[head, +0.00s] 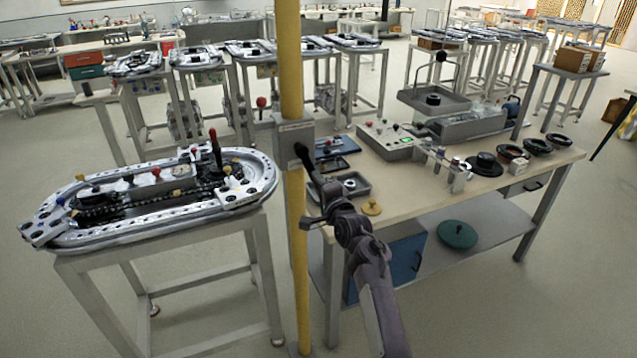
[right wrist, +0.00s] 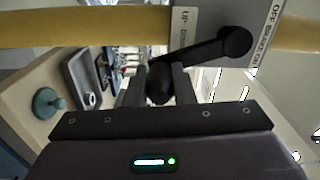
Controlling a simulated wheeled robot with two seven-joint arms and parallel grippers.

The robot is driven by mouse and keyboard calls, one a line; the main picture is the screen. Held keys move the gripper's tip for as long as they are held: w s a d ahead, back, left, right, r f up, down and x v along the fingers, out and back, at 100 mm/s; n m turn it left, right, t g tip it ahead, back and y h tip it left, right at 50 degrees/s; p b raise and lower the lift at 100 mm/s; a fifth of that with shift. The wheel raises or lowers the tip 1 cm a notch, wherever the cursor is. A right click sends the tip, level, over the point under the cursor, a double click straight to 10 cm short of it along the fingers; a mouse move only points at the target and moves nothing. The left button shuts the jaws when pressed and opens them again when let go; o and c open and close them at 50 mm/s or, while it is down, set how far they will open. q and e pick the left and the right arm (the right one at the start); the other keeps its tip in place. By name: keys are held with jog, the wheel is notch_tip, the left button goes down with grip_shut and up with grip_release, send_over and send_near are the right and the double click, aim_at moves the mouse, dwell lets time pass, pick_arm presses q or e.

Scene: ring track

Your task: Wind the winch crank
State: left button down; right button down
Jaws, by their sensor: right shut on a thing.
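The winch is a grey box (head: 293,138) mounted on a yellow post (head: 290,60). Its black crank (head: 306,160) hangs down and slightly right from the hub on the box's side. In the right wrist view the crank arm (right wrist: 205,48) runs from the round hub to a dark handle (right wrist: 159,88). My right gripper (head: 319,190) is shut on that handle; its two fingers (right wrist: 159,80) stand on either side of it. Labels reading "UP" and "OFF BRAKE ON" show on the box, partly hidden. My left gripper is not in view.
A workbench (head: 395,192) with a control box (head: 388,140), trays and black rings stands right of the post. An oval track (head: 150,195) on a metal stand is to the left. Open floor lies in front.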

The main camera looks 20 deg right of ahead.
jog(key=shift+a+f, duration=0.55)
jog(key=shift+a, duration=0.05)
jog(key=c, duration=1.4)
grip_release()
jog(key=shift+o, duration=1)
jog(key=shift+a+r, duration=0.1)
jog(key=shift+r, duration=0.1)
jog(key=shift+s+d+r, duration=0.15)
jog(key=shift+d, duration=0.05)
jog(key=s+p, duration=0.6)
jog(key=s, duration=0.1)
jog(key=shift+s, duration=0.25)
